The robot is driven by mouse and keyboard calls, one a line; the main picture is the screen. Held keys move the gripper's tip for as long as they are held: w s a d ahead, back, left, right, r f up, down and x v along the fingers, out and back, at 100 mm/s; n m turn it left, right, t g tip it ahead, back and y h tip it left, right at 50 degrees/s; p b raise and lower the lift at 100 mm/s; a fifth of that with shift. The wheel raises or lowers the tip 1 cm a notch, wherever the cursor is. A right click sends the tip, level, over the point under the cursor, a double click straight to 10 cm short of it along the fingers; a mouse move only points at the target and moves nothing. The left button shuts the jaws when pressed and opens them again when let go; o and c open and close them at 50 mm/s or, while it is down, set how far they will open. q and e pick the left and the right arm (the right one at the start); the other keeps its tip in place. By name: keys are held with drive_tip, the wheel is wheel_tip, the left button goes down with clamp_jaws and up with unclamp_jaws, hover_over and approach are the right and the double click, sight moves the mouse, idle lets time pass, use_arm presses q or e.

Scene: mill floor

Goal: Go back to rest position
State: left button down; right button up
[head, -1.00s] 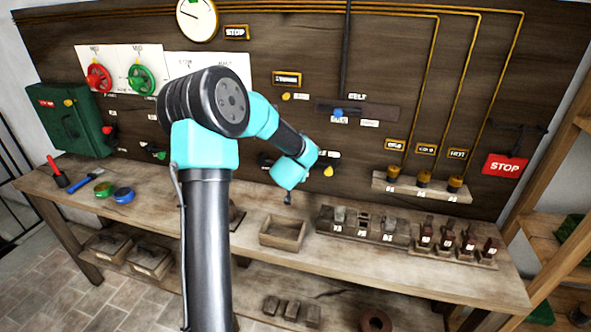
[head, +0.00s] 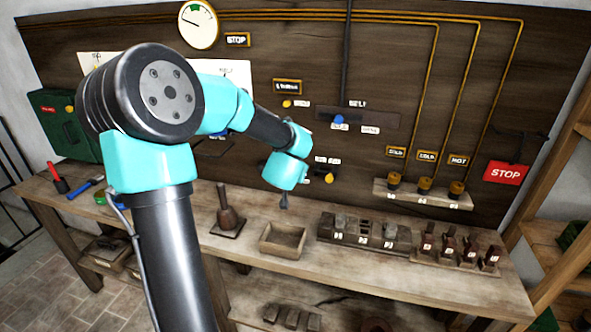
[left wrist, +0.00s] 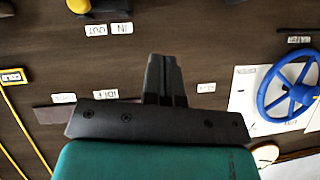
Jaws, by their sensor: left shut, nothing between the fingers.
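My left gripper (head: 284,203) hangs above the workbench (head: 467,282), in front of the wooden wall panel, and points down. It is above and behind the open wooden tray (head: 284,240), touching nothing. In the left wrist view its dark fingers (left wrist: 165,75) are closed together with nothing between them. My left arm's large elbow covers the left part of the panel in the head view. My right gripper is not in any view.
A blue wheel (left wrist: 290,88) on the panel shows in the left wrist view. A yellow knob (head: 329,178) is right of my gripper. A wooden-handled stamp (head: 227,217) stands left of the tray. A rack of dark blocks (head: 364,232) stands to its right.

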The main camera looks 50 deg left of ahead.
use_arm(q)
drive_tip(key=shift+v, duration=0.85)
